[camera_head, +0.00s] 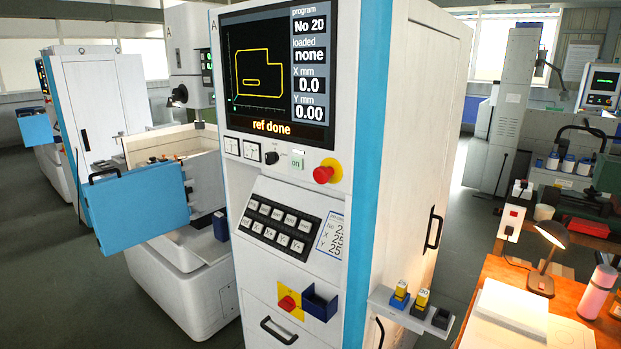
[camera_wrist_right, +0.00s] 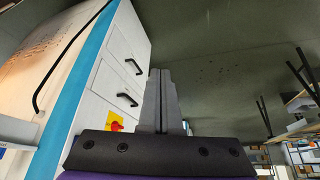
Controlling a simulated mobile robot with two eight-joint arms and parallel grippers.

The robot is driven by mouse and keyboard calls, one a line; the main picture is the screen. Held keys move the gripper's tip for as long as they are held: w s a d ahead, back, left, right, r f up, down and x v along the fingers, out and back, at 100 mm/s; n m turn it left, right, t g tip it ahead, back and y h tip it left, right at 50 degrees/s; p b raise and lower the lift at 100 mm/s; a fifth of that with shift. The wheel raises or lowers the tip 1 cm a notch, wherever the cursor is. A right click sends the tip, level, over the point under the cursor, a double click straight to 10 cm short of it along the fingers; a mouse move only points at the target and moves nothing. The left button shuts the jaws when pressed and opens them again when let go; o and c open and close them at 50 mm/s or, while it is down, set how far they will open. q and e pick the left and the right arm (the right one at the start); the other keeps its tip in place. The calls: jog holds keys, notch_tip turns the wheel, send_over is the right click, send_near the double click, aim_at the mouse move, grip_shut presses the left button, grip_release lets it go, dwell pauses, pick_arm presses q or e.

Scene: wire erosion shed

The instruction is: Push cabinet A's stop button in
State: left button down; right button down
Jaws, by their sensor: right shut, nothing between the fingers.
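Cabinet A (camera_head: 230,150) stands in the middle of the head view, white with blue edges and a small "A" at its top left. Its stop button (camera_head: 323,174) is a red mushroom head on a yellow disc, below the right end of the screen. A red knob on a yellow plate (camera_head: 289,302) sits lower on the same front; a red and yellow fitting (camera_wrist_right: 115,122) also shows in the right wrist view. My right gripper (camera_wrist_right: 160,75) is shut and empty, apart from the cabinet in that view. Neither gripper shows in the head view.
The screen (camera_head: 270,75) reads "ref done". Below it are a keypad (camera_head: 279,221) and a blue holder (camera_head: 318,303). A small shelf (camera_head: 410,319) juts from the cabinet's right side. An orange-topped table (camera_head: 490,275) with a lamp (camera_head: 545,265) stands at the right.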

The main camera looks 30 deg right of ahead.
aim_at(320, 176)
jog(key=shift+s, duration=0.15)
jog(key=w+d+r+n+h, duration=0.25)
jog(key=w+r+n, duration=0.2)
jog(key=r, duration=0.25)
jog(key=w+d+r+n+h+b, duration=0.1)
jog(key=w+d+r+n+h, duration=0.2)
jog(key=r+n, duration=0.35)
jog(key=w+d+r+n+h, duration=0.1)
jog(key=w+r+n+h, duration=0.25)
jog(key=w+r, duration=0.35)
jog(key=w+a+r+n+t+h, duration=0.1)
jog(key=w+r+n+h, duration=0.1)
jog(key=r, duration=0.5)
jog(key=w+a+r+n+t+h, duration=0.1)
jog(key=r+n, duration=0.3)
jog(key=r, duration=0.4)
jog(key=w+a+r+n+t+h, duration=0.1)
jog(key=w+a+r+n+h, duration=0.1)
jog(key=r, duration=0.5)
jog(key=shift+w+r+n+h+b, duration=0.3)
jog(key=shift+w+r+n+h, duration=0.1)
jog(key=shift+w+n+h, duration=0.35)
jog(key=shift+d, duration=0.1)
jog(key=p+x, duration=0.1)
jog(key=x, duration=1.3)
jog(key=shift+w, duration=0.1)
